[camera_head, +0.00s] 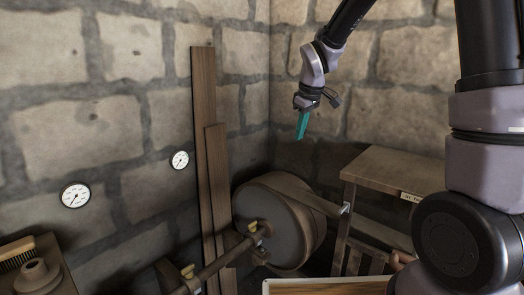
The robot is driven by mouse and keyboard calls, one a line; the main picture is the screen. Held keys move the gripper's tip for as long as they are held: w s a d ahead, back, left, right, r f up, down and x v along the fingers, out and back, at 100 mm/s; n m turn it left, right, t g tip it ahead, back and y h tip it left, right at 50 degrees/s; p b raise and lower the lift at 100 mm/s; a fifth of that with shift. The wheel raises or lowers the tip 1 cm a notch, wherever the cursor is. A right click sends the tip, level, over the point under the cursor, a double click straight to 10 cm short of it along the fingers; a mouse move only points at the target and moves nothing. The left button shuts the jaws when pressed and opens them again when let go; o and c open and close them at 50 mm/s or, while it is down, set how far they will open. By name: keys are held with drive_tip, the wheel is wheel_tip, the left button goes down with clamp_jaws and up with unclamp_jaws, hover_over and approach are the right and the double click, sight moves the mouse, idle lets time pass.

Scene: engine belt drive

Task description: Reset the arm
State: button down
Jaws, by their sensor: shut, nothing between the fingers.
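My gripper (302,124) hangs from my arm in the upper middle of the view, with its teal fingers pointing down. The fingers are together and nothing shows between them. It is in the air in front of the stone wall, above the large drum-like wheel (272,222) and apart from it. My arm comes down to it from the top right.
A shaft (226,258) with yellow-topped fittings lies before the wheel. Planks (204,100) lean on the wall beside two gauges (76,195). A board (325,286) shows at the bottom edge.

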drive_tip(key=s+d+r+m+t, duration=0.2)
drive_tip(key=s+d+r+m, duration=0.5)
drive_tip(key=s+d+r, duration=0.3)
drive_tip(key=s+d+r+m, duration=0.1)
drive_tip(key=s+r+m, duration=0.1)
drive_tip(key=s, duration=0.4)
drive_tip(key=s+d+r+m+t, duration=0.1)
drive_tip(key=s+d+r+m, duration=0.1)
drive_tip(key=s+m, duration=0.2)
drive_tip(key=s, duration=0.3)
drive_tip(key=shift+s+m+t+y, duration=0.2)
drive_tip(key=shift+m+t+y, duration=0.1)
drive_tip(key=shift+a, duration=0.1)
